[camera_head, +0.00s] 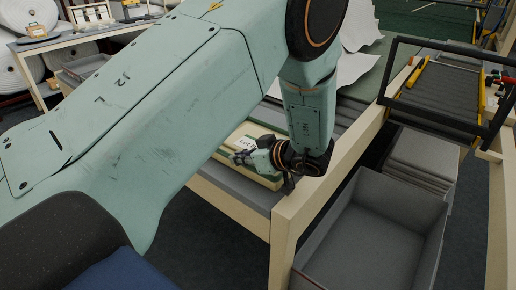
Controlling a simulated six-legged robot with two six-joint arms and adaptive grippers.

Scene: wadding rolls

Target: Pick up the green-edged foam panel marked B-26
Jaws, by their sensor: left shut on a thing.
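My left gripper (243,157) reaches down from my large green arm to a cream foam panel with green edging (262,178) on the grey table (240,193). The gripper's fingers point left and are shut on the panel near a white label. The label's marking is too small to read for certain. My left arm hides much of the panel and of the table behind it. I cannot tell whether the panel is lifted off the surface. My right gripper is not in view.
The table has a pale wooden frame (284,226) close to the gripper's right. A grey open bin (375,225) stands on the floor to the right. A black-framed roller unit (440,90) is at the upper right. White rolls (30,12) and a side table stand at the far left.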

